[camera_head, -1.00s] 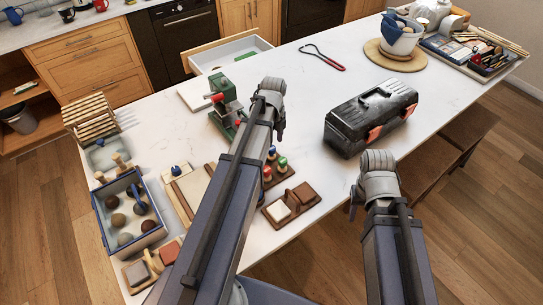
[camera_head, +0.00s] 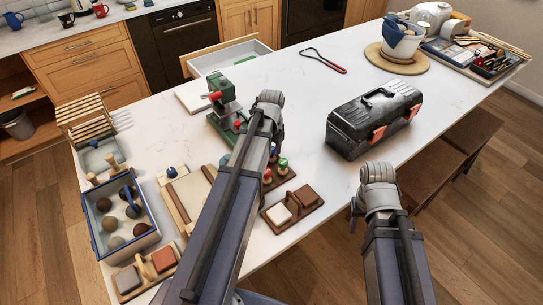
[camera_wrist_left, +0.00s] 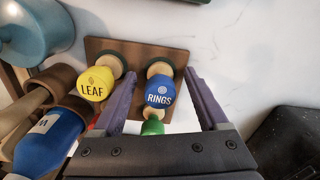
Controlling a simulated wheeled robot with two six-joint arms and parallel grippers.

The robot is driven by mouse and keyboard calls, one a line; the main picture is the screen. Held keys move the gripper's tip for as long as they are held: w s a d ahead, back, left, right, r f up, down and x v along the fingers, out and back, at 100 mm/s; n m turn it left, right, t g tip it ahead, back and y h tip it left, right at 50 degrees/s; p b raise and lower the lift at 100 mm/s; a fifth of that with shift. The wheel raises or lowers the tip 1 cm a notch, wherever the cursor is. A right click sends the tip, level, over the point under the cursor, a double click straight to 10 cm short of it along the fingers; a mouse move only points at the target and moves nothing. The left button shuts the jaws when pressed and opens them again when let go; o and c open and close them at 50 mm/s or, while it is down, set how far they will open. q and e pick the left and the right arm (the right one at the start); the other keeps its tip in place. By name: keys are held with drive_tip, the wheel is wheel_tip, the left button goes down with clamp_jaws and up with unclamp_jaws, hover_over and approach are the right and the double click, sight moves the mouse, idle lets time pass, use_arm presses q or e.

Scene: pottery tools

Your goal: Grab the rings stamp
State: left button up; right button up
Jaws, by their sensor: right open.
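The rings stamp (camera_wrist_left: 160,92) has a blue top marked RINGS and stands on a brown rack (camera_wrist_left: 140,52) in the left wrist view. My left gripper (camera_wrist_left: 159,74) is open, with one purple finger on each side of this stamp and gaps visible between. The yellow leaf stamp (camera_wrist_left: 92,84) stands just left of the left finger. A green-topped stamp (camera_wrist_left: 152,127) shows below the blue one, partly hidden by the gripper body. In the head view my left arm hides part of the rack. My right gripper (camera_head: 355,207) is open and empty, in front of the table's near edge.
A black toolbox (camera_head: 372,118) stands right of my left arm. A green tool (camera_head: 226,108) stands behind the rack. A block stamp tray (camera_head: 292,207) lies in front. A blue-rimmed bin (camera_head: 97,245) with balls stands at the left. Clear tabletop lies around the toolbox.

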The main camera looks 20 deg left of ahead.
use_arm(q)
clamp_jaws()
idle(0.4)
drive_tip(key=shift+r, duration=0.15)
wheel_tip(320, 180, up, 10)
drive_tip(key=p, duration=1)
